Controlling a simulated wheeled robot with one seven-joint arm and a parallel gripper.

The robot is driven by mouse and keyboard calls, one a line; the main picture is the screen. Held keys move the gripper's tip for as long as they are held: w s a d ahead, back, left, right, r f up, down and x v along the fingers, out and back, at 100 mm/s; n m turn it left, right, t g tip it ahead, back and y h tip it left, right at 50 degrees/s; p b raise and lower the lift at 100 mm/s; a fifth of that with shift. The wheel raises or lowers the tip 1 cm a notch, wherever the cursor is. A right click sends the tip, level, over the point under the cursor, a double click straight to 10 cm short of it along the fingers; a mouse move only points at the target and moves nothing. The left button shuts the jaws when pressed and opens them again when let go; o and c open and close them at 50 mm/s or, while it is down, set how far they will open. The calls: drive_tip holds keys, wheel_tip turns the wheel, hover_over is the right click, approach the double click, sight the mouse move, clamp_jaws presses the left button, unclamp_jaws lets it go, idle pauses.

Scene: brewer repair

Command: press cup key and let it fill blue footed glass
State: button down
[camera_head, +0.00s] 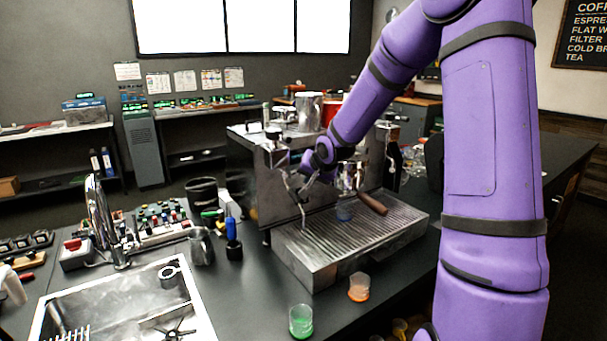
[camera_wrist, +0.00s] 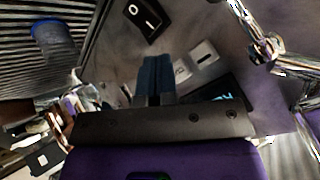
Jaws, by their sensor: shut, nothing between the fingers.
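The brewer (camera_head: 240,165) is a steel machine with a slatted drip tray (camera_head: 318,262). The fingers hide part of the key row. I cannot tell which key is the cup key, or whether the tips touch one.
A black O/I rocker switch (camera_wrist: 145,18) is close above the fingertips. A steel steam wand (camera_wrist: 262,40) is at the right. A green glass (camera_head: 301,321) and an orange glass (camera_head: 359,288) stand on the counter before the tray. A sink (camera_head: 120,305) is at the left.

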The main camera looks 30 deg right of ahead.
drive_tip(key=shift+s, duration=0.1)
drive_tip(key=s, duration=0.5)
idle(0.6)
idle(0.6)
drive_tip(key=s+a+r+n+g, duration=0.1)
drive_tip(key=s+a+r, duration=0.4)
drive_tip(key=s, duration=0.5)
drive_tip(key=s+a+r+n+g, duration=0.1)
drive_tip(key=s+a+r+n, duration=0.3)
drive_tip(key=s, duration=0.7)
drive_tip(key=s+a+r+n+g, duration=0.1)
drive_tip(key=s+a+r+n, duration=0.2)
drive_tip(key=s, duration=0.8)
wheel_tip(320, 180, up, 3)
drive_tip(key=a, duration=0.2)
drive_tip(key=shift+a+f+g+y, duration=0.2)
drive_tip(key=shift+a+g+y, duration=0.1)
drive_tip(key=shift+a, duration=0.05)
idle(2.3)
